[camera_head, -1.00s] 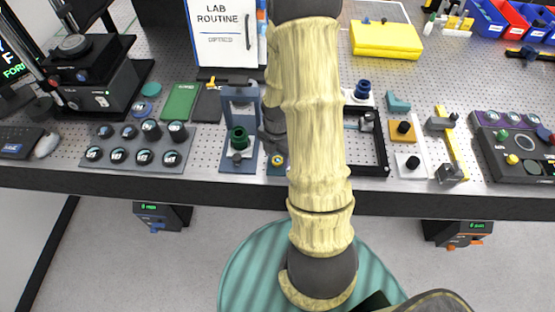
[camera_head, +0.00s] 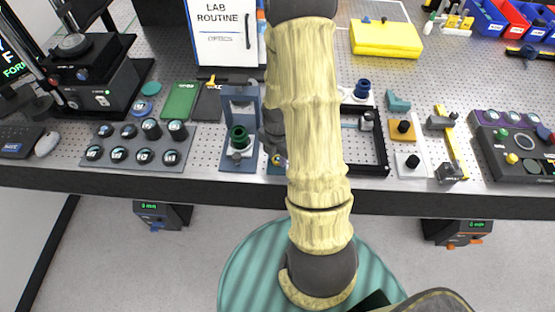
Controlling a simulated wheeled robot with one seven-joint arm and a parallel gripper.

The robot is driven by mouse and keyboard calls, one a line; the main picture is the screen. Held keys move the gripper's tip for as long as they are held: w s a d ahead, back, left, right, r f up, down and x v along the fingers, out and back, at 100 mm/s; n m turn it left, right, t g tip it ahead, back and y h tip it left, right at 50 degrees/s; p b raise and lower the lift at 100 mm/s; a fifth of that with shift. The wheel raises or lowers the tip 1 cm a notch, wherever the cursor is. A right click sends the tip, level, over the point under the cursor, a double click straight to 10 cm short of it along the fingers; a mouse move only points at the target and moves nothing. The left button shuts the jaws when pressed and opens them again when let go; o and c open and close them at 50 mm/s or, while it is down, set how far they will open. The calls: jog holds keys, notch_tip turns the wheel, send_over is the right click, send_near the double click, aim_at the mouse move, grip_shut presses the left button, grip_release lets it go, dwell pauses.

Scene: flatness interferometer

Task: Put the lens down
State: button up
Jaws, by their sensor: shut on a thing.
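My arm comes down the middle of the view and covers much of the bench behind it. Only part of my gripper (camera_head: 273,142) shows at the arm's left edge, pointing down over a small blue mount (camera_head: 275,168). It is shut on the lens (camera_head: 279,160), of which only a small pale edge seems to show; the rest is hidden. I cannot tell whether the lens touches the mount. To the left stands a blue-grey bracket with a green ring (camera_head: 239,138).
A grey tray (camera_head: 110,165) with several dark round optics lies left. A black frame (camera_head: 382,155) and small mounts stand right of my arm. A yellow case (camera_head: 385,40) lies behind. The bench's front edge (camera_head: 120,184) is near.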

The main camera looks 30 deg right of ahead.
aim_at(278, 159)
notch_tip(278, 159, up, 10)
dwell(0.7)
dwell(0.8)
